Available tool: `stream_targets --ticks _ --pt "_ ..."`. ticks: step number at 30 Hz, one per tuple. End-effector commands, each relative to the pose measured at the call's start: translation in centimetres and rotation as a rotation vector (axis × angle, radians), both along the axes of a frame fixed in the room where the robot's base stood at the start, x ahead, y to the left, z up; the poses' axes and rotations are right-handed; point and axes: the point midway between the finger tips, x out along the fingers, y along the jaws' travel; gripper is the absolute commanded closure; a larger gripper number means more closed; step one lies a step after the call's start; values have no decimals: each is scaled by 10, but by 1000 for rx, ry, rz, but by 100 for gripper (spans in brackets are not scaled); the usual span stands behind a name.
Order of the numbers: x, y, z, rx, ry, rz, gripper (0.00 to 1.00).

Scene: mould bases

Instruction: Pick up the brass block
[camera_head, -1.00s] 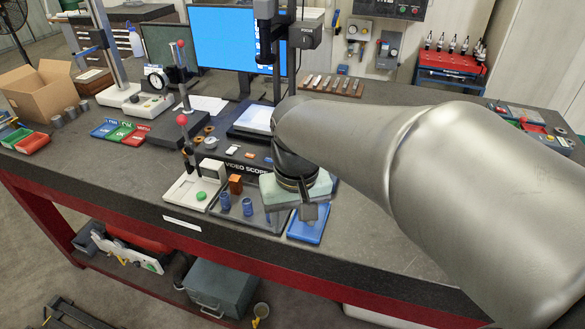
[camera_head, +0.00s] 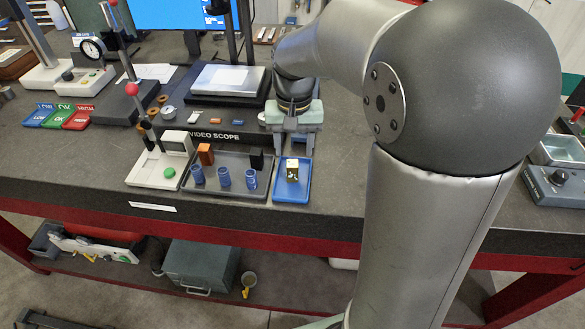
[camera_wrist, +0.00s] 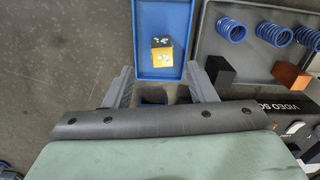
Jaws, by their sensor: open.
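The brass block (camera_head: 292,169) is a small yellow cube with pale marks on top. It sits in a blue tray (camera_head: 280,194) near the front edge of the bench. The wrist view shows the block (camera_wrist: 161,54) upright in the blue tray (camera_wrist: 145,20), towards the tray's end nearer my gripper. My gripper (camera_head: 294,147) is open and empty, pointing down just behind the block. In the wrist view my gripper (camera_wrist: 159,76) has one finger on each side of the tray, with the block ahead between their lines. No contact with the block is visible.
Left of the blue tray is a dark tray (camera_head: 220,190) with blue springs (camera_head: 223,177), a black block (camera_head: 256,159) and an orange-brown block (camera_head: 206,153). A video scope (camera_head: 215,130) stands behind. The bench right of the blue tray is clear, partly hidden by my arm.

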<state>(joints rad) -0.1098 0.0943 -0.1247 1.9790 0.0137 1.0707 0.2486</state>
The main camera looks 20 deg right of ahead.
Motion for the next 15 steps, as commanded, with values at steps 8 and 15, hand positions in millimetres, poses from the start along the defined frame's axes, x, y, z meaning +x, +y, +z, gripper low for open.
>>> stream_targets --ticks 8,15 --pt "0 1 -21 -1 1 1 49" --pt "0 3 -56 -1 2 0 49"
